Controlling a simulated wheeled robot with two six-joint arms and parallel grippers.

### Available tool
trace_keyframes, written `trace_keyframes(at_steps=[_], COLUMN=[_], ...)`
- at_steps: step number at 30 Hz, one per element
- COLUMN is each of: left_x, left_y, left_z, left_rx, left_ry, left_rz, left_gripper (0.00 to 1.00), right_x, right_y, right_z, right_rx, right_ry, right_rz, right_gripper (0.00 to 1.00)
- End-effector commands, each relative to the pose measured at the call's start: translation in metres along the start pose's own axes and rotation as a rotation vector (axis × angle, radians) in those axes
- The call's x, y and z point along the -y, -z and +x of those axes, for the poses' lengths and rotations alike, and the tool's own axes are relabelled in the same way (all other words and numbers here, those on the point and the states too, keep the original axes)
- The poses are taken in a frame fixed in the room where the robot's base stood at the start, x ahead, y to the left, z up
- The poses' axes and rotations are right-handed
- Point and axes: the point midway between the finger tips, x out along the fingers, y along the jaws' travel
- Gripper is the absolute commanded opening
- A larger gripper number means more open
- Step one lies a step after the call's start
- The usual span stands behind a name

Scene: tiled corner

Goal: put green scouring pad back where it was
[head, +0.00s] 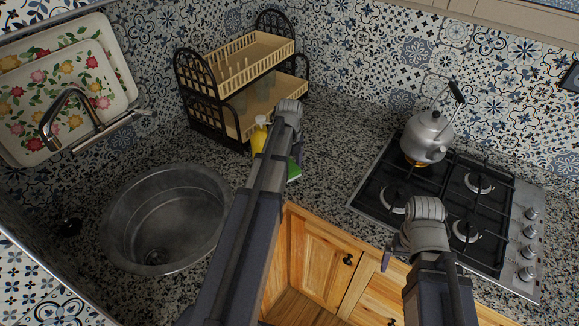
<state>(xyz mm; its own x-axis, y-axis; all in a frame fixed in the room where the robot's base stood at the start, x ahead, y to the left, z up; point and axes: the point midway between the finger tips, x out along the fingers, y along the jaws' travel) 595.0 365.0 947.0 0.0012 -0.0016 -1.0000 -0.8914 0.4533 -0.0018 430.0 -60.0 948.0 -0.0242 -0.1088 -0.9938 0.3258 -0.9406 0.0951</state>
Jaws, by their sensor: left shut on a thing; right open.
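The green scouring pad (294,172) shows as a small green patch beside my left forearm, near the front edge of the counter. My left gripper (297,158) points down at it and is shut on it; the arm hides most of the fingers and part of the pad. I cannot tell whether the pad touches the counter. My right gripper (387,260) is open and empty, near the counter's front edge left of the hob; its fingers are mostly hidden by its wrist.
A yellow bottle (259,135) stands close to the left arm, partly hidden. A two-tier dish rack (228,86) stands behind it. The round sink (170,210) is at left, with a tap (62,108). A kettle (428,135) stands on the gas hob (490,222). Counter between rack and hob is clear.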

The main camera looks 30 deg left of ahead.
Motion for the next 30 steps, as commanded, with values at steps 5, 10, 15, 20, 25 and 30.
trace_keyframes(at_steps=[5, 10, 15, 20, 25, 30], left_x=[0.000, 0.000, 0.000, 0.000, 0.000, 0.000], left_y=[0.000, 0.000, 0.000, 0.000, 0.000, 0.000], left_z=[0.002, 0.002, 0.001, -0.004, -0.018, -0.041], left_rx=[0.000, 0.000, 0.000, 0.000, 0.000, 0.000], left_ry=[0.000, 0.000, 0.000, 0.000, 0.000, 0.000], left_rz=[0.000, 0.000, 0.000, 0.000, 0.000, 0.000], left_gripper=[0.91, 1.00, 1.00, 1.00, 1.00, 1.00], right_x=[0.000, 0.000, 0.000, 0.000, -0.002, -0.004], right_y=[0.000, 0.000, 0.000, 0.000, -0.001, -0.002], right_z=[0.002, 0.002, 0.001, -0.004, -0.018, -0.041], right_rx=[0.000, 0.000, 0.000, 0.000, 0.000, 0.000], right_ry=[0.000, 0.000, 0.000, 0.000, 0.000, 0.000], right_rz=[0.000, 0.000, 0.000, 0.000, 0.000, 0.000], right_gripper=[1.00, 1.00, 1.00, 1.00, 1.00, 1.00])
